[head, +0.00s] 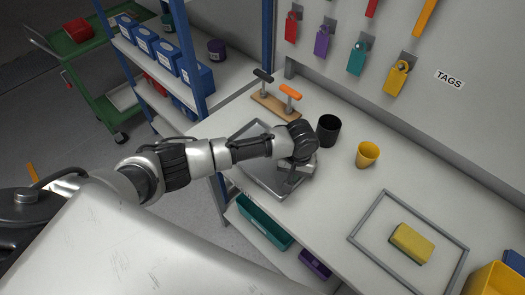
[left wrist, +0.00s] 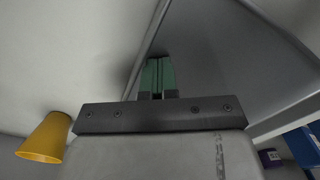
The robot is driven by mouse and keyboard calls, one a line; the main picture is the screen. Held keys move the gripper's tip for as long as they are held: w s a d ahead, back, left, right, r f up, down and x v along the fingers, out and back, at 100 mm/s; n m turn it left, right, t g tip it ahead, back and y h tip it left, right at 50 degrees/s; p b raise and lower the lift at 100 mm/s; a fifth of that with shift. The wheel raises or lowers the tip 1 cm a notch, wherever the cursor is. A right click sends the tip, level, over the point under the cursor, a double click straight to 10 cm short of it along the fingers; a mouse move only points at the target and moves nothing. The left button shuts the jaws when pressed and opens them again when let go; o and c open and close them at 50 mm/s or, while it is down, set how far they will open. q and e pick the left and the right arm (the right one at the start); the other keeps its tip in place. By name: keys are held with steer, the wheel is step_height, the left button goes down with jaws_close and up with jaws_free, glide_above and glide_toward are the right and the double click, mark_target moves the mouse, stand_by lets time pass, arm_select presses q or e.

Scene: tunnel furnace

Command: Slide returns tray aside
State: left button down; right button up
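A shallow grey metal tray (head: 257,177) lies on the left part of the pale workbench. My left arm crosses over it and hides much of it. My left gripper (head: 287,187) points down at the right part of the tray. In the left wrist view the green fingertips (left wrist: 157,76) are together, with only a thin line between them. They are beside the tray's rim, over the grey tray floor (left wrist: 215,70). I see nothing between them, and contact with the rim cannot be made out. My right gripper is not in view.
A black cup (head: 329,130) and a yellow cup (head: 367,155) stand right of the tray. A wooden block with two handled tools (head: 276,106) stands behind it. A grey frame (head: 372,214) around a yellow sponge (head: 411,243) lies further right. A blue-post shelf (head: 197,85) is at left.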

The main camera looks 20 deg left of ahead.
mark_target(344, 219)
arm_select(q)
steer(key=shift+s+d+p, duration=0.3)
steer(key=shift+s+d, duration=0.05)
steer(key=shift+d, duration=0.5)
steer(key=shift+s+d+p, duration=0.3)
steer(key=shift+s+d, duration=0.05)
steer(key=shift+d, duration=0.5)
steer(key=shift+s+d+p, duration=0.25)
steer(key=shift+s+d, duration=0.1)
steer(key=shift+d, duration=0.55)
steer(key=shift+s+d+p, duration=0.2)
steer(key=shift+s+d, duration=0.1)
steer(key=shift+d, duration=0.55)
steer(key=shift+s+d+p, duration=0.25)
steer(key=shift+s+d, duration=0.1)
steer(key=shift+d, duration=0.55)
steer(key=shift+s+d+p, duration=0.1)
steer(key=shift+s+d, duration=0.2)
steer(key=shift+d, duration=0.6)
steer(key=shift+s+d+p, duration=0.1)
steer(key=shift+s+d, duration=0.25)
steer(key=shift+d, duration=0.5)
steer(key=shift+s+d+p, duration=0.1)
steer(key=shift+s+d, duration=0.2)
steer(key=shift+d, duration=0.6)
steer(key=shift+s+d, duration=0.3)
steer(key=shift+d, duration=0.55)
steer(key=shift+s+d, duration=0.25)
steer(key=shift+d, duration=0.55)
